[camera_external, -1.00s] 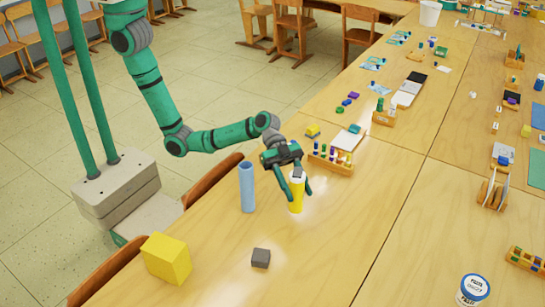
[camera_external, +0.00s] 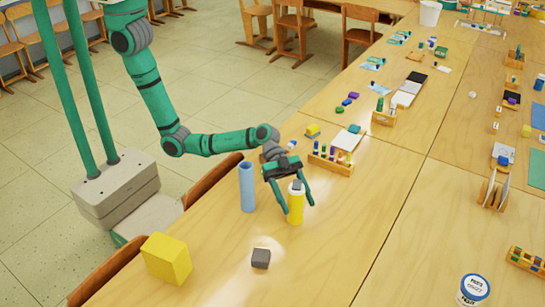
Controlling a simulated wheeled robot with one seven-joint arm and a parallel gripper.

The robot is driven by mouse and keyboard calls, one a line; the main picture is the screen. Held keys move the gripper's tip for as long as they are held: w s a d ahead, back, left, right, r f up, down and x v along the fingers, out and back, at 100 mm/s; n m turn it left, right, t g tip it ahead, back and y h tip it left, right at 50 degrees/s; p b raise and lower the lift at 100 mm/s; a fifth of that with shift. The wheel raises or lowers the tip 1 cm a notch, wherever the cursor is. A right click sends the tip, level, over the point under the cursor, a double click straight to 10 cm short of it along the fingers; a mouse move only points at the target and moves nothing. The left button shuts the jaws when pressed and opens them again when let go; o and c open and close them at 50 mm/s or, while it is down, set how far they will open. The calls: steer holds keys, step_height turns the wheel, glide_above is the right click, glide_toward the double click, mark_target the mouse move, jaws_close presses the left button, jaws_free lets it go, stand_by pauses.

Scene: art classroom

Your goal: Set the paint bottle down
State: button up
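The yellow paint bottle (camera_external: 295,207), with a grey cap, stands upright and appears to rest on the near wooden table (camera_external: 345,225). My gripper (camera_external: 299,208) points down around the bottle, one finger on each side. The fingers look spread: a gap shows between the right finger and the bottle, while the left finger is close to its side, and I cannot tell whether it touches.
A light blue cylinder (camera_external: 247,187) stands just left of the bottle. A grey block (camera_external: 261,258) and a yellow box (camera_external: 167,258) are nearer the camera. A wooden rack with small bottles (camera_external: 331,163) is behind right. The table right of the bottle is clear.

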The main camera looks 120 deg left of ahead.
mark_target(212, 171)
steer(key=shift+r, duration=0.1)
steer(key=shift+s+r, duration=0.1)
steer(key=v, duration=1.1)
steer(key=shift+s+a, duration=0.25)
steer(key=shift+s, duration=0.05)
